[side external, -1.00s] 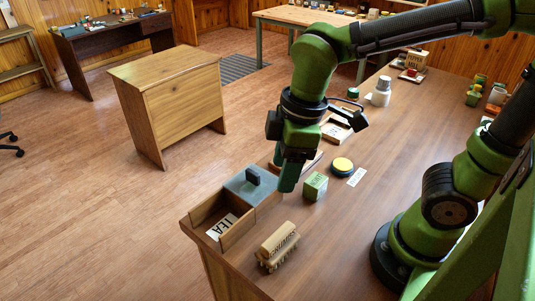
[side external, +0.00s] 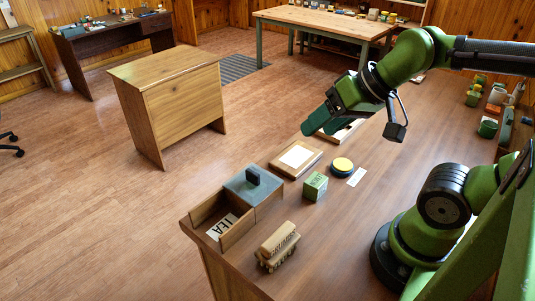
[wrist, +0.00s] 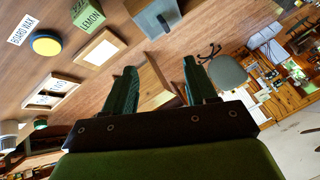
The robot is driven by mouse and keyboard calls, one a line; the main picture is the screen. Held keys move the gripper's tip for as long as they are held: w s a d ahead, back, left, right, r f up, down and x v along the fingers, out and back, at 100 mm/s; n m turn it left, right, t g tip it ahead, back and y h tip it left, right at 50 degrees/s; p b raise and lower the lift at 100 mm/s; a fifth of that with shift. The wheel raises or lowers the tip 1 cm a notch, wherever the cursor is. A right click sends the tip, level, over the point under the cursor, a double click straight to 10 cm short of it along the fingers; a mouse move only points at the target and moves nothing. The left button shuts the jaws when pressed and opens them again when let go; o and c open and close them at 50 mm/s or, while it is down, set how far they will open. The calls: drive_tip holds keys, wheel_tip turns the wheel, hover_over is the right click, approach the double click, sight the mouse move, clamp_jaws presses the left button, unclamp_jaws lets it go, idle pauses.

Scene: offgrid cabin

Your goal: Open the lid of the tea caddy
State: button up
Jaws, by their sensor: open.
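The tea caddy is a low wooden box (side external: 237,237) at the near left corner of the table, with a white TEA card showing in its open front part. A grey lid (side external: 238,188) with a dark upright knob (side external: 253,175) covers the rear part. In the wrist view the grey lid (wrist: 146,20) is at the top edge; the TEA card is out of that view. My gripper (side external: 318,124) is up in the air behind and right of the caddy, tilted, well clear of the lid. Its fingers (wrist: 160,65) are spread with nothing between them.
A wooden framed card (side external: 297,157), a green LEMON box (side external: 315,186) and a yellow-topped round tin (side external: 343,165) stand right of the caddy. A free-standing wooden desk (side external: 180,100) is beyond the table edge.

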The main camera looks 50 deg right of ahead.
idle(0.4)
drive_tip(key=shift+c, duration=0.8)
drive_tip(key=shift+a+f, duration=0.1)
drive_tip(key=shift+f, duration=0.15)
drive_tip(key=shift+c, duration=0.8)
drive_tip(key=n+g+h, duration=0.2)
drive_tip(key=n+g, duration=0.2)
drive_tip(key=g, duration=0.3)
hover_over(253, 172)
drive_tip(key=shift+f, duration=0.5)
wheel_tip(253, 172, down, 16)
drive_tip(key=shift+r, duration=0.1)
drive_tip(key=shift+c, duration=0.3)
clamp_jaws()
